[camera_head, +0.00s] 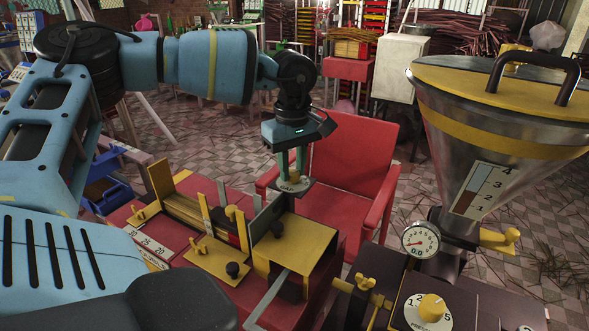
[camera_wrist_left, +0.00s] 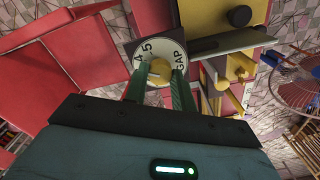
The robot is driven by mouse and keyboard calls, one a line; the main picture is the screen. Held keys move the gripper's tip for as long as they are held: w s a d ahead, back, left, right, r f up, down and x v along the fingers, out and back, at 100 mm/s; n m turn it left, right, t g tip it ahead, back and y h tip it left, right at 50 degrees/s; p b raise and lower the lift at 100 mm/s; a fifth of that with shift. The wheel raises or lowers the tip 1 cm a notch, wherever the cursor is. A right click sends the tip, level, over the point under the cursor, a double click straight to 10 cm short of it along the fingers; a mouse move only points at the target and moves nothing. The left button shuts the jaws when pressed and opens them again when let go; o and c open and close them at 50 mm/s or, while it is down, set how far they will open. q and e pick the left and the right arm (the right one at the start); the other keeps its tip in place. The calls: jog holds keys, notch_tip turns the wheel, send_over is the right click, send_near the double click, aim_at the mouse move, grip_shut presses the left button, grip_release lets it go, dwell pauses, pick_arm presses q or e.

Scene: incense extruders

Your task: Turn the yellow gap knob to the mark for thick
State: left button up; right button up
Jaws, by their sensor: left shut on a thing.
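The yellow gap knob (camera_wrist_left: 160,68) sits on a white round dial (camera_wrist_left: 143,48) lettered GAP in the left wrist view. A marking that looks like 4.5 shows on the dial; the thick mark cannot be made out. In the head view the dial (camera_head: 306,184) is at the end of the yellow-topped machine. My left gripper (camera_head: 293,174) reaches down from above, its green fingers on either side of the knob and shut on it. The fingers partly hide the knob and the lower dial. My right gripper is not in view.
The yellow-topped box (camera_head: 305,240) and a grey upright plate (camera_head: 268,215) stand close to the dial. A red chair (camera_head: 350,160) is just behind it. A large metal hopper (camera_head: 470,130), a gauge (camera_head: 421,239) and another yellow knob (camera_head: 432,307) are at the right.

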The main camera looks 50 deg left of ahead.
aim_at(292, 172)
pick_arm(q)
jog(key=n+b, duration=0.2)
jog(key=n, duration=0.1)
jog(key=shift+f, duration=0.1)
jog(key=shift+n+b, duration=0.6)
jog(key=shift+n, duration=0.6)
jog(key=o, duration=1)
jog(key=shift+r, duration=4.05)
jog(key=shift+s+f, duration=0.1)
jog(key=shift+f, duration=0.05)
